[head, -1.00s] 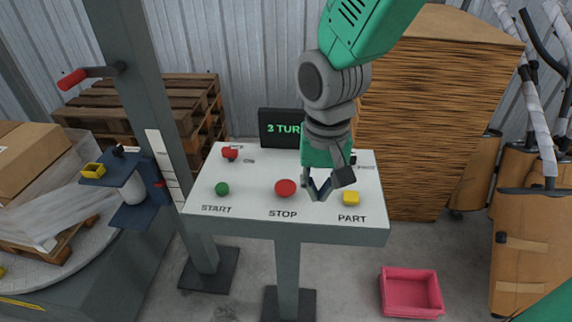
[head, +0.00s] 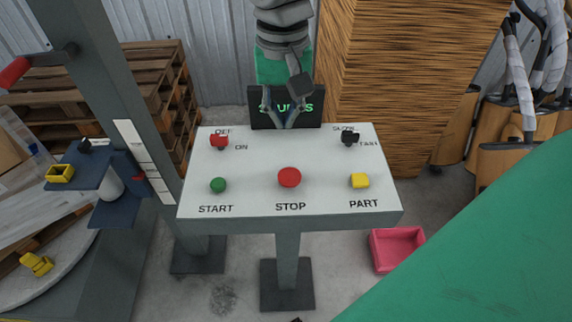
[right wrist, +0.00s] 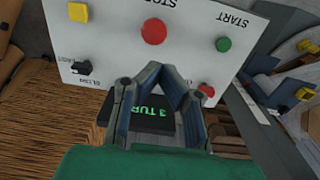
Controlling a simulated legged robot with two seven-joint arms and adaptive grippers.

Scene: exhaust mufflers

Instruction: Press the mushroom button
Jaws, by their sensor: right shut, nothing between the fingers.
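The red mushroom button (head: 289,177) stands above the word STOP on the white panel, at the middle of its front row. It also shows in the right wrist view (right wrist: 154,31), beyond the fingertips. My right gripper (head: 291,123) is shut and empty at the panel's back edge, in front of the dark display. It is apart from the red button, behind it. In the right wrist view its fingers (right wrist: 162,71) come together below the button. My left gripper is not in view.
The panel (head: 250,160) also carries a green START button (head: 218,185), a yellow PART button (head: 360,181), a red switch (head: 219,141) and a black switch (head: 349,138). A grey post (head: 110,80) stands at left. A pink bin (head: 397,250) lies on the floor at right.

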